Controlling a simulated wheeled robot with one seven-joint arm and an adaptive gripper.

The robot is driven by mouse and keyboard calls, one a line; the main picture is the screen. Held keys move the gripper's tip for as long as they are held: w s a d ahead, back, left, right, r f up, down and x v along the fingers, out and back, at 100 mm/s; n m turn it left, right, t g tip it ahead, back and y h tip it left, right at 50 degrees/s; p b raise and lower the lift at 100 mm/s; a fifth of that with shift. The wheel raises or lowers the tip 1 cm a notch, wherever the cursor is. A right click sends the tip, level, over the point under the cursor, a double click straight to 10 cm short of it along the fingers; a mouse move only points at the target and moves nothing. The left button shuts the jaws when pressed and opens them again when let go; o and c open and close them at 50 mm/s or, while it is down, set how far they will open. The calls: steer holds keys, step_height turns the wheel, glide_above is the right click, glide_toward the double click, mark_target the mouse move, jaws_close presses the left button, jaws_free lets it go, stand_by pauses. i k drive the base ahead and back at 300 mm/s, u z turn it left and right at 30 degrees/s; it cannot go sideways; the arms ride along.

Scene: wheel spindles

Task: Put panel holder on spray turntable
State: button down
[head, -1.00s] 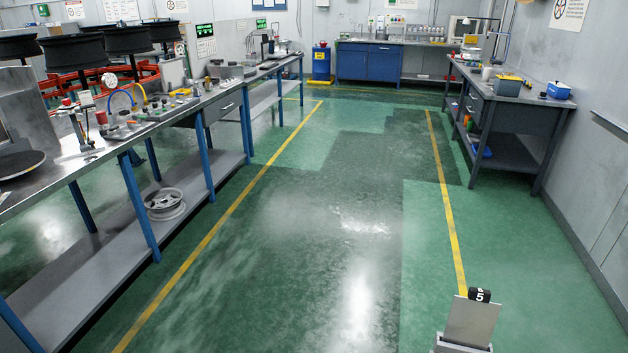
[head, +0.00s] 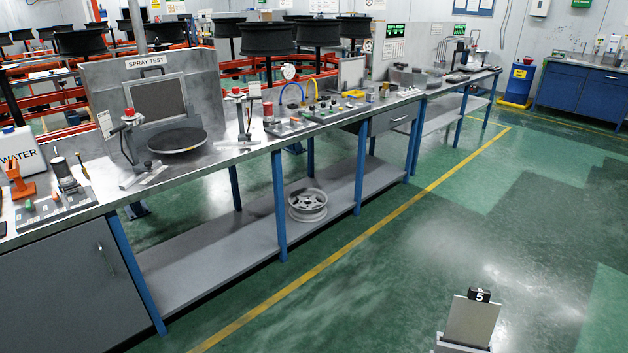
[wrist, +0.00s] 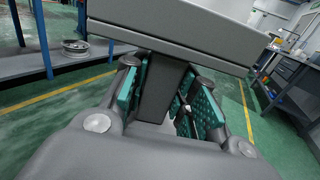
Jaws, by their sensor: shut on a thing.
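The panel holder, a pale flat plate (head: 469,322) with a black tag marked 5 on top, shows at the bottom right of the head view. In the wrist view my gripper (wrist: 165,100) is shut on the grey stem of the holder (wrist: 160,85), between green finger pads. The holder's wide grey body (wrist: 180,30) fills the top of that view. The spray turntable, a round black disc (head: 176,140), sits on the long bench in front of the SPRAY TEST booth (head: 205,80), left in the head view. The holder is well apart from it, over the floor.
The long steel bench (head: 225,150) carries small fixtures, a red-topped post (head: 127,115) beside the disc and a WATER container (head: 20,153). A wheel rim (head: 308,205) lies on its lower shelf. The green floor (head: 400,270) before the bench is clear.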

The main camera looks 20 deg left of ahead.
mark_target(178, 137)
steer(key=u, duration=0.5)
steer(key=i, duration=1.2)
steer(key=u, duration=1.25)
steer(key=i, duration=0.7)
steer(key=u, duration=0.75)
